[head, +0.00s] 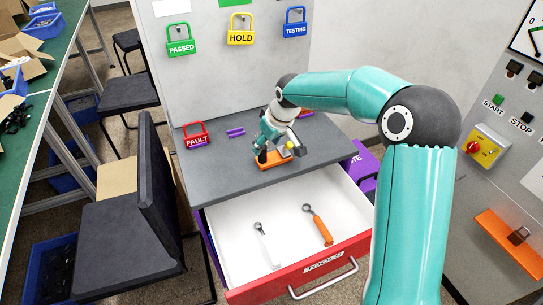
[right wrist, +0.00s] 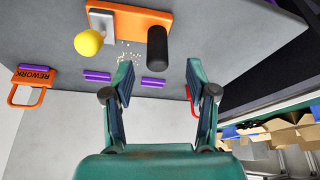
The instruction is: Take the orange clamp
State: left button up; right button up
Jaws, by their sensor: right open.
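The orange clamp (head: 268,164) sits on the grey bench top, partly hidden behind my right gripper. In the right wrist view the clamp (right wrist: 128,18) is an orange plate with a yellow ball knob and a black cylinder, at the top of the picture. My right gripper (head: 267,146) is open and empty above the bench by the clamp. In the right wrist view its spread fingers (right wrist: 158,77) point at the clamp's black cylinder side, with bench showing between them. I cannot tell how far above the clamp it is. My left gripper is not in view.
Purple strips (head: 236,132) and a red FAULT padlock tag (head: 196,134) lie near the clamp. An orange REWORK tag (right wrist: 32,85) shows in the right wrist view. Below, an open red-fronted drawer (head: 318,268) holds two tools. A dark chair (head: 130,235) stands at left.

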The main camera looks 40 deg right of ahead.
aim_at(265, 161)
jog(key=shift+p+x, duration=0.85)
jog(key=shift+x, duration=2.1)
jog(key=shift+w+d+r, duration=0.1)
jog(key=shift+w+d, duration=0.05)
jog(key=shift+d, duration=0.05)
jog(key=shift+c, duration=0.3)
grip_shut()
